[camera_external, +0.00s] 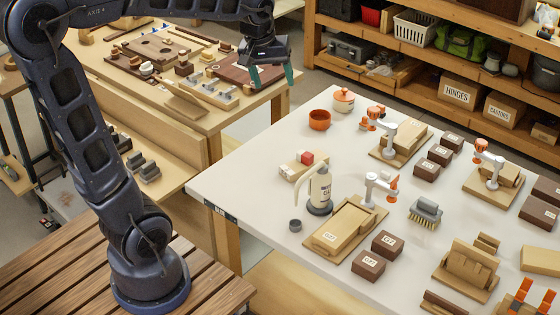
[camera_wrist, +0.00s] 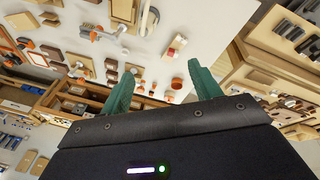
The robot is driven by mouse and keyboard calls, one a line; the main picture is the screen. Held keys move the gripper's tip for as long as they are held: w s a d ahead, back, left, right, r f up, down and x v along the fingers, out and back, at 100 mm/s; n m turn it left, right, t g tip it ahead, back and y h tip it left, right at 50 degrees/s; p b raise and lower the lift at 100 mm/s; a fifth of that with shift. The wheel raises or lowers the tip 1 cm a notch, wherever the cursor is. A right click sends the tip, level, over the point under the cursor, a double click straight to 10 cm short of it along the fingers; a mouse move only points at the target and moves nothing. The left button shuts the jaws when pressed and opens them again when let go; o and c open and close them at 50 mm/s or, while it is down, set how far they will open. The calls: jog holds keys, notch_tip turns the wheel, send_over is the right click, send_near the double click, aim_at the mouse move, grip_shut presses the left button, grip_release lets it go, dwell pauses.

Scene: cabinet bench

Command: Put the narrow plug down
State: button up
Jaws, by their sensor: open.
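My gripper (camera_external: 271,77) is open, its two green fingers spread and pointing down, near the right corner of the wooden back table (camera_external: 215,122). In the wrist view the fingers (camera_wrist: 160,76) stand apart with nothing between them. I cannot single out a narrow plug. Several small wooden and metal pieces (camera_external: 222,90) lie on the wooden table, left of and below my gripper. A dark brown board (camera_external: 232,72) lies beside and partly behind the gripper. A light board with holes (camera_external: 154,48) lies farther left.
Shelves with boxes (camera_external: 458,90) stand behind.

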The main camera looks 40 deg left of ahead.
jog(key=s+a+f+m, duration=0.1)
jog(key=s+m, duration=0.2)
jog(key=s, duration=0.6)
jog(key=s+a+f+m+t, duration=0.1)
jog(key=s+a+m, duration=0.1)
jog(key=s, duration=0.7)
jog(key=shift+s+a+m+y, duration=0.3)
jog(key=shift+m+y, duration=0.1)
jog(key=shift+m, duration=0.1)
jog(key=shift+d, duration=0.1)
